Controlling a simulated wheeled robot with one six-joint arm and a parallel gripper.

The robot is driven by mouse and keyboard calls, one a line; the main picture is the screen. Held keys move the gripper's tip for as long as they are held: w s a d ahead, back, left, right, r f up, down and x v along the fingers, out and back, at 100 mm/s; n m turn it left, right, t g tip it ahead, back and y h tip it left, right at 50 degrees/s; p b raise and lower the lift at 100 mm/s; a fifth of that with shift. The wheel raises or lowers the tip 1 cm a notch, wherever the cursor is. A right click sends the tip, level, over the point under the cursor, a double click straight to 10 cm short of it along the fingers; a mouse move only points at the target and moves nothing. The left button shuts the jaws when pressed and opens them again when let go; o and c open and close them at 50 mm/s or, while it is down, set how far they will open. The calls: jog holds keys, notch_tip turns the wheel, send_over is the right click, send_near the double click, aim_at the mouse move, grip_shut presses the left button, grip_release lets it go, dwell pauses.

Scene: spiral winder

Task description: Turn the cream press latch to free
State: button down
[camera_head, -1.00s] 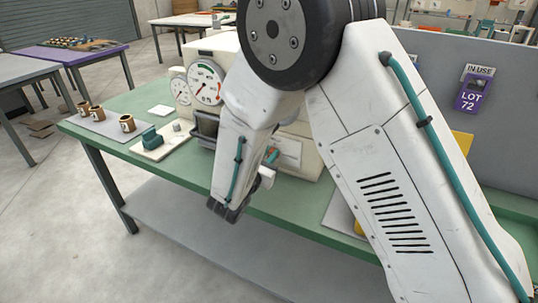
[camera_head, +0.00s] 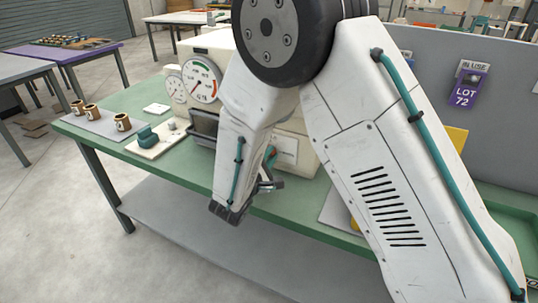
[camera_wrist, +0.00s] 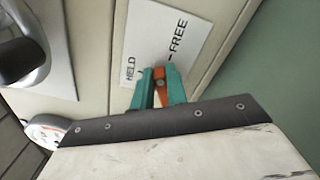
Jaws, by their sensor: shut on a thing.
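The cream press (camera_head: 215,47) stands on the green bench, with dials on its front, partly hidden behind my arm. In the wrist view its white label plate (camera_wrist: 172,32) reads HELD on the left and FREE on the right. The small orange latch (camera_wrist: 161,74) sits at the plate's lower edge, between the two words; its exact angle is hard to tell. My gripper (camera_wrist: 160,88) has teal fingers closed on both sides of the latch. In the head view the gripper (camera_head: 270,157) shows only in part, beside the arm at the press front.
Several brown cups (camera_head: 91,111) stand on a grey mat at the bench's left end. A teal piece (camera_head: 148,138) sits on a pale board left of the press. A grey partition (camera_head: 425,65) with a purple LOT 72 tag stands behind, right. A rounded metal part (camera_wrist: 24,55) shows in the wrist view.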

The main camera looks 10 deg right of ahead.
jog(key=m, duration=0.3)
jog(key=f+m, duration=0.1)
jog(key=m, duration=0.1)
jog(key=shift+s+d+m, duration=0.1)
jog(key=shift+d+m, duration=0.1)
jog(key=shift+m, duration=0.2)
dwell(0.4)
jog(key=c, duration=1.4)
grip_release()
jog(key=v, duration=0.8)
